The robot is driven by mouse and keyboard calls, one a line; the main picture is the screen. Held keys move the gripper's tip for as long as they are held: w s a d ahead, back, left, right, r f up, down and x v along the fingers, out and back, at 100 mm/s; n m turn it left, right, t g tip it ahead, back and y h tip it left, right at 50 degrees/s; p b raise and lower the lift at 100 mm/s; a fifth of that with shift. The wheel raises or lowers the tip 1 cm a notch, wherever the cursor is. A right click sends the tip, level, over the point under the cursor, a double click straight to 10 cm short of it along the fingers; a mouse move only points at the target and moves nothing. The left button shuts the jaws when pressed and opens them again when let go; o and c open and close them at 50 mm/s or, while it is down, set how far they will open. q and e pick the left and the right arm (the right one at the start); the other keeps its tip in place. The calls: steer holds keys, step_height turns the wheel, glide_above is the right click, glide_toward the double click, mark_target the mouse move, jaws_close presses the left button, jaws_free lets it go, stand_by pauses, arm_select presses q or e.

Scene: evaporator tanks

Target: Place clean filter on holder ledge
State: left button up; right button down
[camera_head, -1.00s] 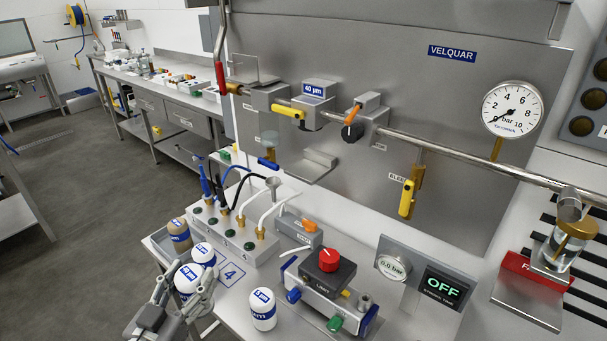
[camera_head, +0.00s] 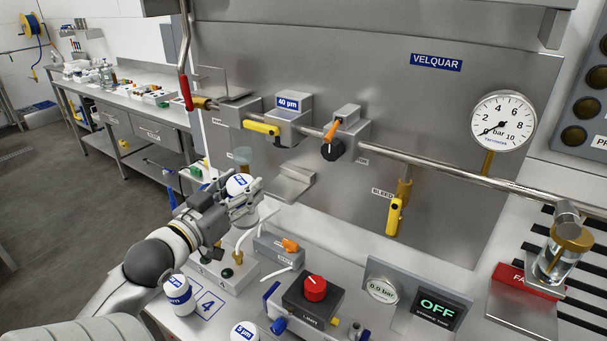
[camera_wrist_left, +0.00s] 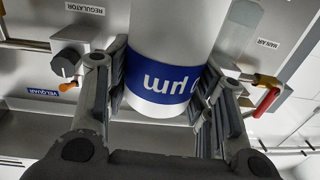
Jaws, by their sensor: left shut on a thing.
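My left gripper (camera_head: 248,200) is shut on a white filter cartridge (camera_head: 238,184) with a blue band, held above the hose block. The left wrist view shows the cartridge (camera_wrist_left: 165,75) between the two fingers, its band reading "µm"; the number is cut off. A small grey ledge (camera_head: 291,187) sticks out from the steel panel, to the right of the held cartridge and apart from it. Above it on the pipe is a housing labelled 40 µm (camera_head: 292,104). My right gripper is not in view.
A translucent bowl (camera_head: 243,158) stands just behind the held cartridge. White cartridges stand on the bench at the left (camera_head: 178,290) and at the front (camera_head: 244,331). A yellow-handled valve (camera_head: 262,128) and a black regulator knob (camera_head: 331,149) are above the ledge.

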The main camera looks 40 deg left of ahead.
arm_select(q)
steer(key=w+p, duration=0.1)
steer(key=w, duration=0.3)
steer(key=w+a+p, duration=0.1)
steer(key=w, duration=0.3)
steer(key=w+a+p, duration=0.1)
steer(key=w+p, duration=0.1)
steer(key=w, duration=0.3)
steer(key=shift+w+a+r, duration=0.1)
steer(key=shift+a, duration=0.15)
steer(key=w, duration=0.1)
steer(key=w+p, duration=0.2)
steer(key=w, duration=0.1)
steer(key=shift+a+f, duration=0.35)
steer(key=shift+a, duration=0.05)
steer(key=shift+s, duration=0.1)
